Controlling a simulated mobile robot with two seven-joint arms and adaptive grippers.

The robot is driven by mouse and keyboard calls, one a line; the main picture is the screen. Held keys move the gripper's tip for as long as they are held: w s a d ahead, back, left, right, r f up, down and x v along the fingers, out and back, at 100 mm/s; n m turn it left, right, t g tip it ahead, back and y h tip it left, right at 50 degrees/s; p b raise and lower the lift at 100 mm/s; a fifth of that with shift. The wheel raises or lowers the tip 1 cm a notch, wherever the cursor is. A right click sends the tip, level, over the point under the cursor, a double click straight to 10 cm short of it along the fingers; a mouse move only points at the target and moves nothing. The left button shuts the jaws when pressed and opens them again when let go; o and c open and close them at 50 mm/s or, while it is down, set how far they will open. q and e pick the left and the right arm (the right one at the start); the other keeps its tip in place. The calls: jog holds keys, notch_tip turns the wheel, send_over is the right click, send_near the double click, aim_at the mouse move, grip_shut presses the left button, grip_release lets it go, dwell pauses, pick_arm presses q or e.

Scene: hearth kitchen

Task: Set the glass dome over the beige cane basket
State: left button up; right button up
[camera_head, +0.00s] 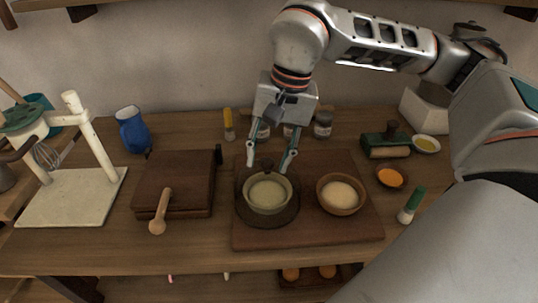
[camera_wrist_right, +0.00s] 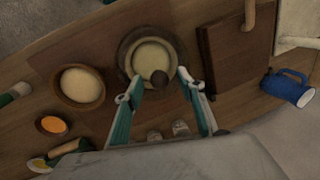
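The beige cane basket (camera_head: 268,207), with pale contents, stands on the brown board; it also shows in the wrist view (camera_wrist_right: 134,56). The glass dome is see-through and hard to make out. A dark ring around the basket looks like the dome's rim, so the dome appears to be over the basket. My right gripper (camera_head: 269,160) is open, its fingertips on either side of the knob with gaps. My left gripper is not in view.
A brown bowl (camera_head: 341,205) of pale contents stands close right of the basket on the board (camera_head: 308,232). Jars (camera_head: 323,126) stand behind. A dark wooden box (camera_head: 177,180) with a wooden mallet (camera_head: 160,213) lies left. A blue jug (camera_head: 133,132) is farther left.

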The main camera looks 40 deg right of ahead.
notch_tip(320, 180, up, 12)
jog(key=s+d, duration=0.1)
jog(key=shift+s+d, duration=0.25)
jog(key=shift+d, duration=0.15)
jog(key=shift+f, duration=0.1)
